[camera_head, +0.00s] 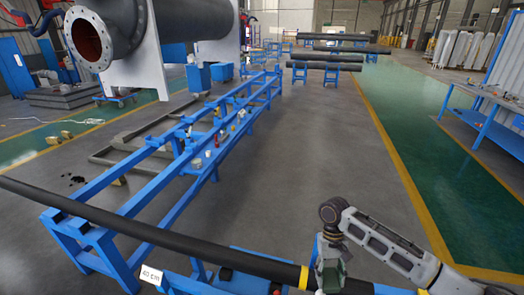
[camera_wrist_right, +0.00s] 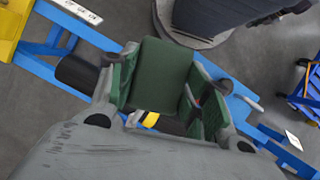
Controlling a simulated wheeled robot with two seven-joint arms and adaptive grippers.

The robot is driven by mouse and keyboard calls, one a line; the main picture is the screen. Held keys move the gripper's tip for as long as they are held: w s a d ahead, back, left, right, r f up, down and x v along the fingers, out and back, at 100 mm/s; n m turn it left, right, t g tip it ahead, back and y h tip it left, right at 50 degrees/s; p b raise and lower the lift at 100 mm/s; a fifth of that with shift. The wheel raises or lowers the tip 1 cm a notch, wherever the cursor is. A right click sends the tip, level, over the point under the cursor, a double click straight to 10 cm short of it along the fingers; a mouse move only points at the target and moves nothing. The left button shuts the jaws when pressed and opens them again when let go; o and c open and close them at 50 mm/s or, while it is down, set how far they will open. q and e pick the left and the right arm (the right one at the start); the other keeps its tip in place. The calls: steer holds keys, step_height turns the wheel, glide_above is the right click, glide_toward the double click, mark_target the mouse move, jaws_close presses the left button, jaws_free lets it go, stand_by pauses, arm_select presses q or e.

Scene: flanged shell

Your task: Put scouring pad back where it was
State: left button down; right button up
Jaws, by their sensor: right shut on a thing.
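My right gripper (camera_head: 331,268) is at the bottom right of the head view, above or beside a long dark pipe; I cannot tell the gap. In the right wrist view the right gripper (camera_wrist_right: 163,95) is shut on a flat, dark green square piece, which I take for the scouring pad (camera_wrist_right: 163,72). Green surfaces also show along both fingers, so where the pad ends is hard to tell. In the head view the pad is not clearly told apart from the gripper. My left gripper is in neither view.
The long dark pipe (camera_head: 180,240) with yellow bands lies across blue supports. A white "40 cm" label (camera_head: 151,274) is at the front. A long blue rack (camera_head: 160,150) with small items stands behind. A flanged pipe (camera_head: 92,40) is at upper left. Grey floor (camera_head: 330,150) is clear.

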mark_target(328, 267)
steer(key=w, duration=0.1)
steer(key=w+r+b, duration=0.1)
steer(key=w, duration=0.1)
steer(key=shift+r, duration=0.3)
steer(key=shift+w+r, duration=0.35)
steer(key=shift+w, duration=0.1)
steer(key=shift+w+d+r+b, duration=0.2)
steer(key=shift+w+d+b, duration=0.1)
steer(key=shift+w+b, duration=0.3)
steer(key=shift+w+d+r+b, duration=0.2)
steer(key=shift+w+d+b, duration=0.05)
steer(key=shift+w+b, duration=0.25)
